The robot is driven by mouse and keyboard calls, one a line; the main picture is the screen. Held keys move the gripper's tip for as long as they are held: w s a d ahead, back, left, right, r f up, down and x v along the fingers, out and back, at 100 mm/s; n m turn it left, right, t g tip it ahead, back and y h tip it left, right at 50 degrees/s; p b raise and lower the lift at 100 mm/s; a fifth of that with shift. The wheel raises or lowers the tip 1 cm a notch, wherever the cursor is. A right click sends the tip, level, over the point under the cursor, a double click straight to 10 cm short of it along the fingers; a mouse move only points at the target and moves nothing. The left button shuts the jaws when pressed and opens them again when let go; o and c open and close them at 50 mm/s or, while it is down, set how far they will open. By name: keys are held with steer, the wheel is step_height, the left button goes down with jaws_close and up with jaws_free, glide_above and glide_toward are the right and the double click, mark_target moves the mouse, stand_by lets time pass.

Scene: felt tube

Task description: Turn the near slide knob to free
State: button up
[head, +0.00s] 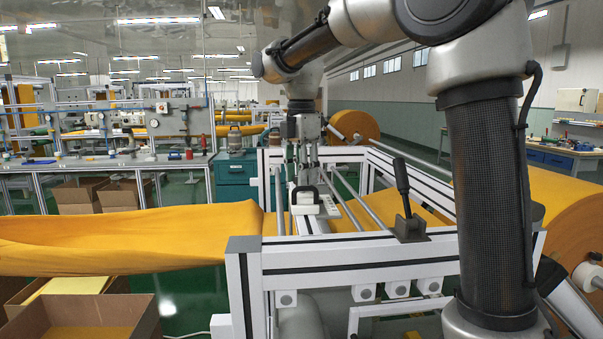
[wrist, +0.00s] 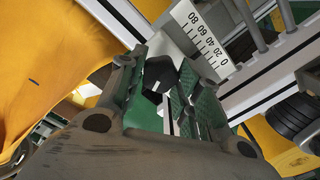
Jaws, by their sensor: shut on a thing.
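A black slide knob (wrist: 158,78) with a pale mark shows in the wrist view, between the green-padded fingers of my gripper (wrist: 172,95). My gripper is shut on it, and the fingers hide part of its sides. A white scale plate (wrist: 205,40) marked from 0 to 80 lies just beyond the knob. In the head view my gripper (head: 306,182) points down at a white slide block (head: 304,206) on the frame. The knob is too small and covered to make out there, and I cannot read its setting.
A black lever (head: 402,178) stands up from the near rail of the white frame (head: 345,262), right of my gripper. Steel rods (head: 345,198) and orange felt (head: 130,238) run close by. An open cardboard box (head: 90,320) is at the lower left.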

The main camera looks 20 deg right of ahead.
steer(key=n, duration=0.3)
steer(key=shift+n, duration=2.3)
steer(key=o, duration=1.1)
steer(key=shift+c, duration=0.2)
step_height(320, 180, up, 12)
